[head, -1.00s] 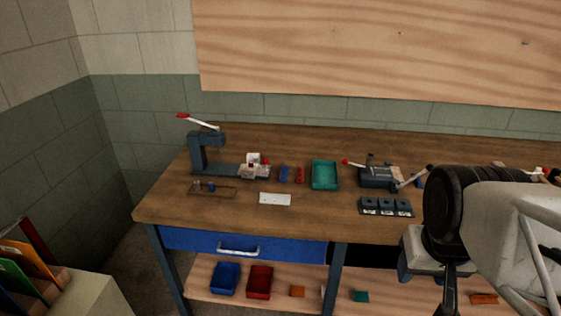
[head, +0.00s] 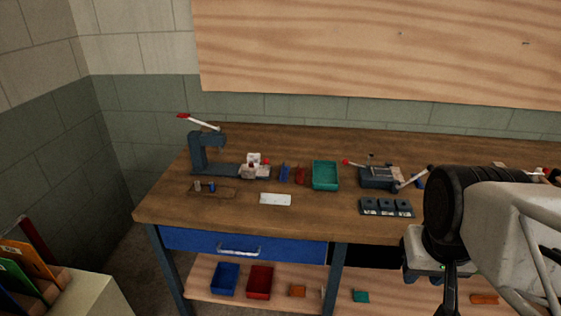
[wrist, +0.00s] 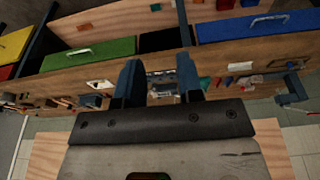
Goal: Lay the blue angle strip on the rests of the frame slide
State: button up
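A small blue piece (head: 284,173), which looks like the blue angle strip, lies on the bench beside a red piece (head: 300,175). It is too small to make out its shape. A light block-like fixture (head: 256,168) with red knobs stands left of it, at the foot of a lever press; I cannot tell whether this is the frame slide or where its rests are. My gripper shows its two dark blue fingers apart in the wrist view (wrist: 158,82), with no held part visible between them. In the head view my arm is at the right, away from the blue piece.
A lever press (head: 207,152) stands at the bench's left. A green tray (head: 325,175), a clamp fixture with levers (head: 378,177), a dark block with several pockets (head: 386,208) and a white plate (head: 275,199) occupy the middle.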

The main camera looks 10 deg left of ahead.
jog(key=w+a+r, duration=0.1)
jog(key=w+a, duration=0.2)
jog(key=w, duration=0.9)
jog(key=w+a+r+g, duration=0.1)
jog(key=w+a, duration=0.3)
jog(key=w, duration=0.8)
jog(key=w+a+r, duration=0.1)
jog(key=w+a, duration=0.2)
jog(key=w, duration=0.9)
jog(key=shift+g, duration=0.8)
jog(key=w+a+f, duration=0.6)
jog(key=w, duration=0.3)
jog(key=w+a+f, duration=0.7)
jog(key=w, duration=0.3)
jog(key=w+a+f, duration=0.7)
jog(key=w, duration=0.2)
jog(key=shift+w, duration=0.15)
jog(key=shift+f, duration=0.1)
